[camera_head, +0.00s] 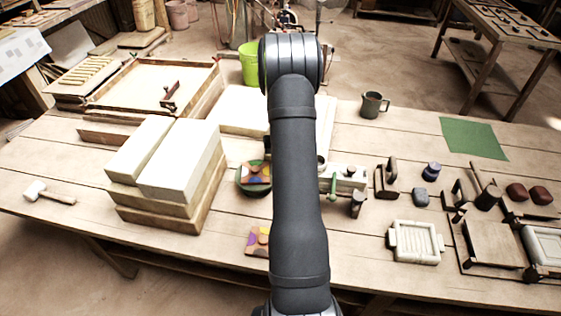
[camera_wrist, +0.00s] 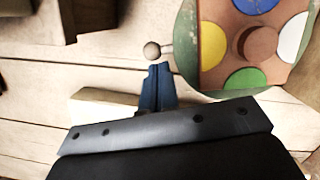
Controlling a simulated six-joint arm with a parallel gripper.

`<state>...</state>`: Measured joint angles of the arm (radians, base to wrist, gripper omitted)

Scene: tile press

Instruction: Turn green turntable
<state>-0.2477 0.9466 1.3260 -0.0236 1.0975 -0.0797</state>
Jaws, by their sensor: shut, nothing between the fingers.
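The green turntable (camera_wrist: 186,45) is at the upper right of the wrist view, partly cut off by the frame. A reddish-brown tile with several coloured circles (camera_wrist: 250,42) lies on it. A round-ended knob (camera_wrist: 152,50) sticks out from the turntable's left side. My gripper (camera_wrist: 158,68) is shut and empty, its blue fingertips just below the knob in the picture; I cannot tell if they touch it. In the head view the turntable (camera_head: 241,178) stands left of my arm, which hides my gripper.
Stacked pale blocks (camera_head: 185,160) stand close left of the turntable. Another coloured tile (camera_head: 257,240) lies nearer the table's front edge. A press-like device with a green handle (camera_head: 333,185) is right of my arm. A mug (camera_head: 373,105) stands farther back.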

